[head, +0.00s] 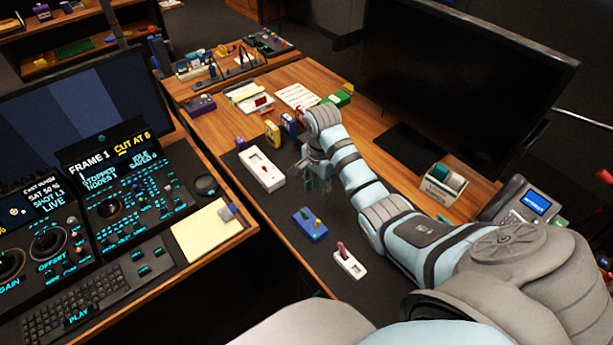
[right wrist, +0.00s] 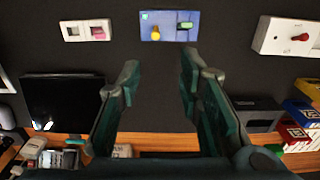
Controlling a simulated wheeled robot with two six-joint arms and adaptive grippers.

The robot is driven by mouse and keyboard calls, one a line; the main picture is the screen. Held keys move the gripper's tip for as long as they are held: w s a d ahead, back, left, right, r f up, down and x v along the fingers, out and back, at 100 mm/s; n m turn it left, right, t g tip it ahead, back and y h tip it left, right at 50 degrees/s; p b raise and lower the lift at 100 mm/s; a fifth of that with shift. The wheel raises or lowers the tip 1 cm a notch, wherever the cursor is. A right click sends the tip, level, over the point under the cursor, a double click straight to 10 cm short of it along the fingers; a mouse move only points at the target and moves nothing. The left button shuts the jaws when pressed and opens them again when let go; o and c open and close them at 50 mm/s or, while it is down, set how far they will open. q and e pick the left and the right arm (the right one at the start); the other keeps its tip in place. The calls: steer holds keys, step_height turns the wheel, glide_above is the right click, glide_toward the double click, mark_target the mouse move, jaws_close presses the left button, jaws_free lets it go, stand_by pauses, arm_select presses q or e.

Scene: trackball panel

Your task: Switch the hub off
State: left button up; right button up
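No label marks the hub, so I cannot tell which switch box it is. A blue box (head: 310,226) with a yellow knob and a green switch sits on the dark mat; it also shows in the right wrist view (right wrist: 153,17). A white box (head: 271,181) with a red lever lies to its upper left, also at the right in the right wrist view (right wrist: 270,38). A small white box (head: 356,271) with a pink switch lies to its lower right, also in the right wrist view (right wrist: 72,31). My right gripper (head: 317,181) is open and empty, above the mat beyond the blue box.
A large dark monitor (head: 460,75) stands at the right. A phone (head: 522,203) and a card holder (head: 442,187) are beside my right arm. Small coloured boxes (head: 272,132) stand at the mat's far end. A control console (head: 110,195) fills the left.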

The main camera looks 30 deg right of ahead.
steer(key=b, duration=0.2)
glide_above(318, 221)
steer(key=f, duration=0.7)
steer(key=shift+s+f, duration=0.25)
steer(key=f, duration=0.2)
steer(key=f+b, duration=0.2)
steer(key=f, duration=0.1)
steer(key=shift+w+f, duration=0.3)
steer(key=shift+w, duration=0.05)
steer(key=shift+f, duration=0.55)
arm_select(q)
steer(key=f, duration=0.2)
steer(key=s+f, duration=0.1)
steer(key=f, duration=0.1)
arm_select(e)
steer(key=shift+s, duration=0.1)
arm_select(q)
steer(key=shift+s, duration=0.1)
arm_select(e)
jaws_close()
